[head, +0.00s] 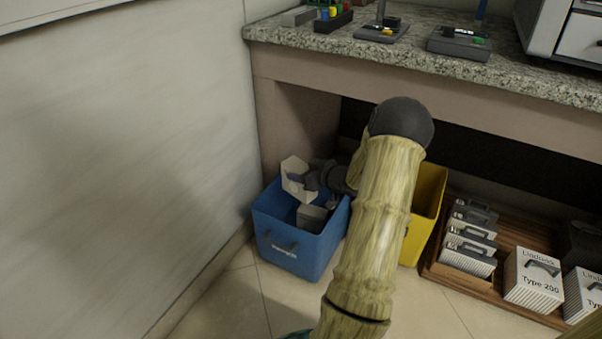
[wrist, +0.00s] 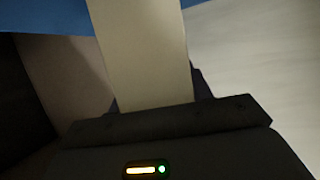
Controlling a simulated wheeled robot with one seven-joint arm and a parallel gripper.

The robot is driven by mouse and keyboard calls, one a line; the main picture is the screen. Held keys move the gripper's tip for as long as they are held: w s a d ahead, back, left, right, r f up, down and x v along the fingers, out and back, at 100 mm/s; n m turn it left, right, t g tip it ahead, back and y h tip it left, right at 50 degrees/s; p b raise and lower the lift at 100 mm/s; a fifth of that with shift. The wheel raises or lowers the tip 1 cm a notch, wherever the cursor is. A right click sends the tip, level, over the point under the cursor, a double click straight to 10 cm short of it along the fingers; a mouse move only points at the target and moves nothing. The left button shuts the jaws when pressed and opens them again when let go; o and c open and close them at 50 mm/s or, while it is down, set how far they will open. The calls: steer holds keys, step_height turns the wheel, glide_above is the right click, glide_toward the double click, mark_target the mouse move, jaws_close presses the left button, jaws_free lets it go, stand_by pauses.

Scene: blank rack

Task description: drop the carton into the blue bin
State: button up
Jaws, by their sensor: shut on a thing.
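A white carton (head: 297,180) is held by my gripper (head: 312,180) over the blue bin (head: 287,250), near the bin's back rim in the head view. My gripper is shut on the carton. The carton (wrist: 142,50) fills the middle of the wrist view, with the dark gripper body below it and a blue strip, likely the bin, at the top left. The fingertips are hard to make out in both views. A grey and white item lies inside the blue bin.
A yellow bin (head: 426,205) stands to the right, partly behind my arm. A wooden tray (head: 497,285) with several cases lies further right. The granite counter (head: 420,60) overhangs the bins, and a wall (head: 120,150) is on the left.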

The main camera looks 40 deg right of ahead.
steer(key=o, duration=1)
steer(key=shift+p+v, duration=4.75)
steer(key=shift+v, duration=3.8)
steer(key=shift+s, duration=0.15)
